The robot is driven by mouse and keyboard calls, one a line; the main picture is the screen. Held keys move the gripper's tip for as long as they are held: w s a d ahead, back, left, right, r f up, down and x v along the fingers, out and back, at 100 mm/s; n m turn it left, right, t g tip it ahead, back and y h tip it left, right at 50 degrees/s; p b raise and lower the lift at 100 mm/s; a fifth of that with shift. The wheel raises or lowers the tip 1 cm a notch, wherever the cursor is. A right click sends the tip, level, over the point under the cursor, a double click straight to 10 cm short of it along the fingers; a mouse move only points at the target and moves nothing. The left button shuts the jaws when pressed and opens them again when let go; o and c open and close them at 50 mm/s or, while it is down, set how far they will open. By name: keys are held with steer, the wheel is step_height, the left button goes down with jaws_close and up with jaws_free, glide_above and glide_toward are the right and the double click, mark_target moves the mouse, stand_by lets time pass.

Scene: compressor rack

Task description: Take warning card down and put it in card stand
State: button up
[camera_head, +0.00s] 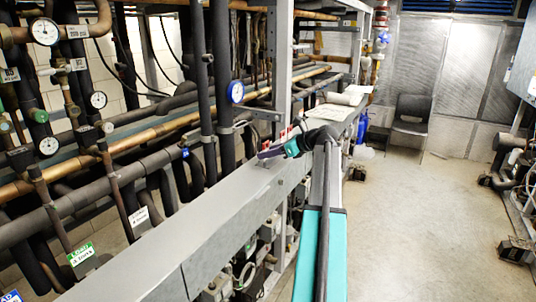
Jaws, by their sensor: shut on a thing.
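My gripper (270,153) is at the end of my teal and dark arm, just above the long grey beam in the middle of the view. It points left and is shut on a small, thin thing, apparently the warning card. The card's face and print cannot be made out at this size and angle. Small red and white pieces (287,134) show right behind my gripper; I cannot tell what they are. I cannot pick out the card stand with certainty.
The grey beam (185,230) runs from the lower left to the middle. Dark and copper pipes with gauges (45,31) fill the left. A green label (81,254) and a white label (140,216) hang there. Open floor (430,220) lies right, with a dark chair (411,114) behind.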

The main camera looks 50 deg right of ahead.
steer(key=o, duration=0.8)
steer(key=shift+s, duration=0.15)
steer(key=b+v, duration=0.4)
steer(key=v, duration=0.9)
steer(key=shift+s+r+b, duration=0.25)
steer(key=shift+b, duration=0.05)
steer(key=shift+d, duration=0.15)
stand_by(0.4)
